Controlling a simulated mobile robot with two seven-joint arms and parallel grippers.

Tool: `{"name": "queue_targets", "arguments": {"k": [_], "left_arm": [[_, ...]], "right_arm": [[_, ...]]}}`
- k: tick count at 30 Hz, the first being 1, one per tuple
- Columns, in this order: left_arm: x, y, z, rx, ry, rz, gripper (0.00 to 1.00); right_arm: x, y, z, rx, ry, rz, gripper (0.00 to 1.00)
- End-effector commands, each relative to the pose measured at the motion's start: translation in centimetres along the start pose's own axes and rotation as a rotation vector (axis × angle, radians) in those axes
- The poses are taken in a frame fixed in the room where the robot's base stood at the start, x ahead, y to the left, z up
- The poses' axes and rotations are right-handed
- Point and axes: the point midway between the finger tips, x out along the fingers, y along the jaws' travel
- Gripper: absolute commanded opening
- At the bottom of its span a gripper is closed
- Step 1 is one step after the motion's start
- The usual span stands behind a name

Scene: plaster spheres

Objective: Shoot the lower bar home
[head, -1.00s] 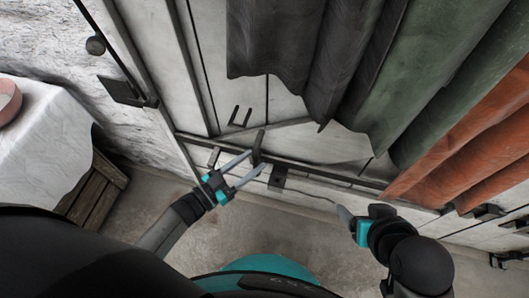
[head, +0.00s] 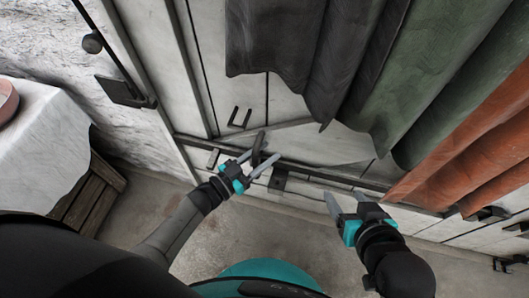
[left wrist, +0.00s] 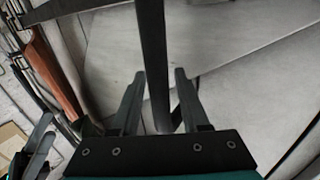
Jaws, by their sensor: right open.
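The lower bar (head: 320,174) is a dark flat bar running along the foot of the pale door. A dark upright handle (head: 259,144) stands out from it near its left part. My left gripper (head: 261,157) is open with its fingers on either side of this handle. In the left wrist view the handle (left wrist: 153,60) passes between the two spread fingers (left wrist: 157,75), with a gap visible on both sides. My right gripper (head: 345,196) is open and empty, in front of the door's foot, to the right of the left gripper.
Dark, green and rust-coloured curtains (head: 365,70) hang over the door's upper right. A dark bracket (head: 278,178) sits on the door just right of the handle. A cloth-covered table (head: 45,135) and a wooden crate (head: 95,195) stand at left. The floor between my arms is clear.

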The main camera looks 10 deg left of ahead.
Motion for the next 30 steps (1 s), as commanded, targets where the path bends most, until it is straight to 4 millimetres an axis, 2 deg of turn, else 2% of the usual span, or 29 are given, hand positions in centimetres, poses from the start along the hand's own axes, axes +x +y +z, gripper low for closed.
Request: {"name": "queue_targets", "arguments": {"k": [1,9,12,30], "left_arm": [[-0.01,0.00,0.00,0.000,0.000,0.000,0.39],[-0.03,0.00,0.02,0.000,0.000,0.000,0.08],[-0.04,0.01,0.02,0.000,0.000,0.000,0.00],[-0.07,0.07,0.06,-0.001,-0.001,0.001,0.00]], "right_arm": [[0.00,0.00,0.02,0.000,-0.001,0.000,0.68],[-0.01,-0.02,0.03,0.000,-0.001,0.000,0.68],[-0.01,-0.01,0.03,0.000,-0.001,0.000,0.68],[-0.02,0.01,0.05,0.000,-0.003,0.000,0.68]]}}
